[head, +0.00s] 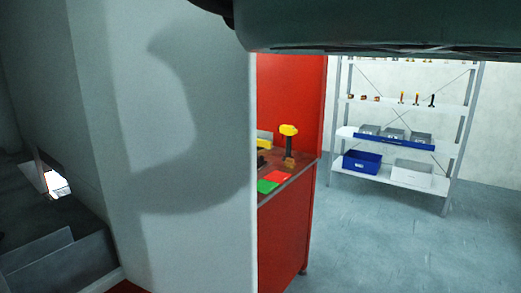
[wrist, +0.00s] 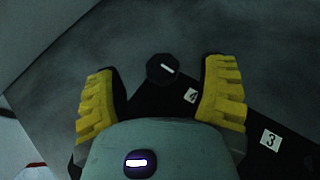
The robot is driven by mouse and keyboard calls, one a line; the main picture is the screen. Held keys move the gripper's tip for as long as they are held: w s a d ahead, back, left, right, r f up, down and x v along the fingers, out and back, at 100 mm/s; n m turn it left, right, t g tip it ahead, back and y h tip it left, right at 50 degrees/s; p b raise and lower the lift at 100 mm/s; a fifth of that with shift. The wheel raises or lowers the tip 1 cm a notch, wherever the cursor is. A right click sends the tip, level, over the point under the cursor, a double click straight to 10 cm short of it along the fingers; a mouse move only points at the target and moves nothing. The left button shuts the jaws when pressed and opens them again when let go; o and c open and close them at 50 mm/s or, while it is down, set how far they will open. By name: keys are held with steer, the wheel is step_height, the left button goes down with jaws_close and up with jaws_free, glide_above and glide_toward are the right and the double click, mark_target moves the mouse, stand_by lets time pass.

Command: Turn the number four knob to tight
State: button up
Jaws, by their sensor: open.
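The number four knob (wrist: 163,69) shows in the wrist view as a dark, many-sided knob with a white line across its face. The label "4" (wrist: 191,95) is on the dark strip just below and right of it. My gripper (wrist: 168,70) is open, with one yellow ridged finger on each side of the knob. The fingers look apart from the knob; how far it lies beyond their tips is hard to tell. The knob and my gripper do not show in the head view. No tight mark is readable.
A label "3" (wrist: 271,139) lies further along the dark strip. In the head view a pale wall (head: 185,220) fills the left. A red workbench (head: 283,235) holds a yellow-and-black tool (head: 288,142). A shelf rack (head: 400,175) stands behind; the floor at right is clear.

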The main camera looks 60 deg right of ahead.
steer(key=shift+w+f, duration=0.2)
steer(key=shift+w, duration=0.2)
steer(key=shift+w+a+f, duration=0.2)
steer(key=shift+w+a, duration=0.05)
steer(key=shift+w, duration=0.2)
steer(key=shift+w+a, duration=0.25)
steer(key=shift+a, duration=0.1)
steer(key=shift+f, duration=0.1)
steer(key=shift+o, duration=0.2)
